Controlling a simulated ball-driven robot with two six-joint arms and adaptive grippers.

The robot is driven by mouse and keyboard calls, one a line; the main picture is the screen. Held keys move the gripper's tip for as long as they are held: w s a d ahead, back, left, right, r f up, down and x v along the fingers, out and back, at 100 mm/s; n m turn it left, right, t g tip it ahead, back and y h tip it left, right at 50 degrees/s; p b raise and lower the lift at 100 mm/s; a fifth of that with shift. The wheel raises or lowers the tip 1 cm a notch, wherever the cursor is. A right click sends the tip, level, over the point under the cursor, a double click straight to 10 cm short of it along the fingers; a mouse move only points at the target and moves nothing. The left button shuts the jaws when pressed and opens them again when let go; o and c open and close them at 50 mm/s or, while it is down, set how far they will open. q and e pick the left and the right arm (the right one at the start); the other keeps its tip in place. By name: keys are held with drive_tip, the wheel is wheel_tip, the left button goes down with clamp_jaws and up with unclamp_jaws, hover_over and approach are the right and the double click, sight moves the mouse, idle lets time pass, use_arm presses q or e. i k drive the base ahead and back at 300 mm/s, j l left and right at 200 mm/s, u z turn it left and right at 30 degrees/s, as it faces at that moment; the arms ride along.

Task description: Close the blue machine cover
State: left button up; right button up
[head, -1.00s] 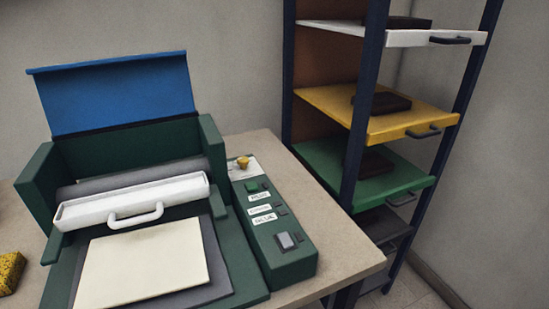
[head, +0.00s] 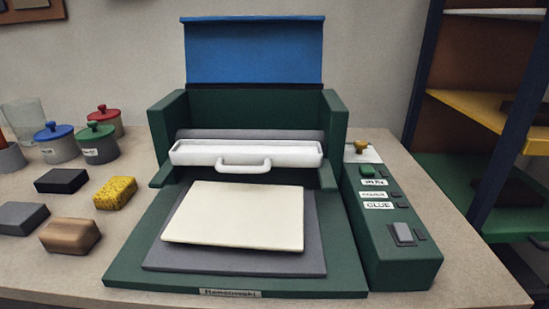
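The blue machine cover (head: 254,52) stands raised and open at the back of the green machine (head: 255,104). Its lower edge meets the top of the machine's back wall. Below it, a white tray with a handle (head: 246,153) sits in front of a grey roller (head: 250,134). A cream sheet or board (head: 235,215) lies on a grey plate (head: 310,240) at the machine's front. Neither of my grippers is in the head view.
A control panel with buttons (head: 392,225) stands at the machine's right. Several blocks, including a yellow sponge (head: 115,192), and lidded pots (head: 57,143) are on the table at left. A shelf rack (head: 490,110) stands at right. The air before the cover is clear.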

sight(252, 49)
drive_tip(key=k+j+z, duration=0.3)
drive_tip(key=z, duration=0.15)
drive_tip(key=k+j+z, duration=0.15)
drive_tip(key=k+z, duration=0.3)
